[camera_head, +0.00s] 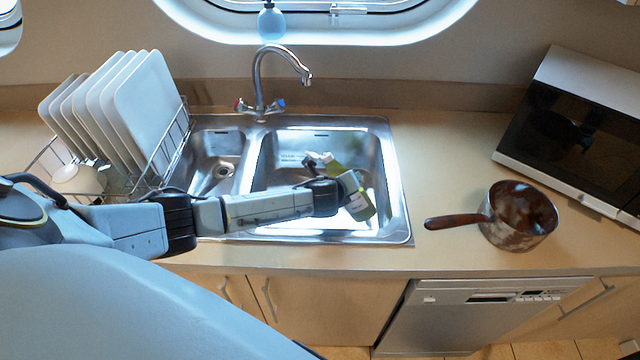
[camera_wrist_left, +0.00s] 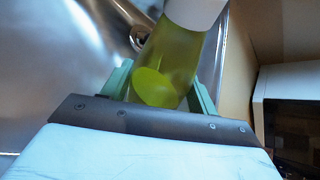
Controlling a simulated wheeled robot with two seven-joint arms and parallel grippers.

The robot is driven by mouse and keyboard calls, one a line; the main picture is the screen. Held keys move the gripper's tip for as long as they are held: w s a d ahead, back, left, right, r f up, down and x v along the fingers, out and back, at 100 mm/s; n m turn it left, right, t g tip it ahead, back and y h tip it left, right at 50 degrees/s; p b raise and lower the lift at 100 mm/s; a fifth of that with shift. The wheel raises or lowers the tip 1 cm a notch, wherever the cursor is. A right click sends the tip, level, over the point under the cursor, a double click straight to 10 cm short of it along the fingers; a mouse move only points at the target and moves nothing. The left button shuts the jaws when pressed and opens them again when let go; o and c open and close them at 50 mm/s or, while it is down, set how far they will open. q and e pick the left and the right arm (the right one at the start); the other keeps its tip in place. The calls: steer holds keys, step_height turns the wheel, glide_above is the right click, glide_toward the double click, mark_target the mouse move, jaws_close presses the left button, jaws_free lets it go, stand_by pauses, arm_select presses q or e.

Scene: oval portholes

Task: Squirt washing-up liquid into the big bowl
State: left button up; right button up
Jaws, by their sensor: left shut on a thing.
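The big bowl is the larger right-hand basin of the steel sink (camera_head: 285,148); its wall also shows in the left wrist view (camera_wrist_left: 50,60). My left gripper (camera_head: 343,187) is over this basin, shut on a bottle of yellow-green washing-up liquid (camera_head: 362,208) with a white label. The bottle is tilted in the head view, and its nozzle end is hard to make out. In the left wrist view the bottle (camera_wrist_left: 170,65) sits between the green fingers of the gripper (camera_wrist_left: 160,90). No stream of liquid is visible. My right gripper is not in view.
The tap (camera_head: 262,80) stands behind the sink, its spout above the big bowl. A plate rack (camera_head: 165,150) with several plates is at the left. A brown saucepan (camera_head: 515,215) and a microwave (camera_head: 560,120) stand right. The counter (camera_head: 440,150) between is clear.

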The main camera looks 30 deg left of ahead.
arm_select(q)
step_height(320, 180, down, 3)
steer(key=shift+b, duration=0.8)
steer(key=r+y+p, duration=0.1)
steer(key=r+m+y+p, duration=0.1)
steer(key=shift+d+p, duration=0.25)
steer(key=shift+p, duration=0.15)
steer(key=shift+d+r+m+y+p, duration=0.1)
steer(key=shift+r+m+y+p, duration=0.2)
steer(key=shift+m, duration=0.2)
steer(key=shift+f+m+t+y+b, duration=0.3)
steer(key=shift+f+m+y+b, duration=0.25)
steer(key=shift+y, duration=0.15)
steer(key=shift+r+m+y+p, duration=0.45)
steer(key=shift+r+y+p, duration=0.15)
steer(key=shift+r, duration=0.4)
step_height(320, 180, up, 5)
steer(key=p, duration=0.5)
steer(key=shift+f, duration=0.35)
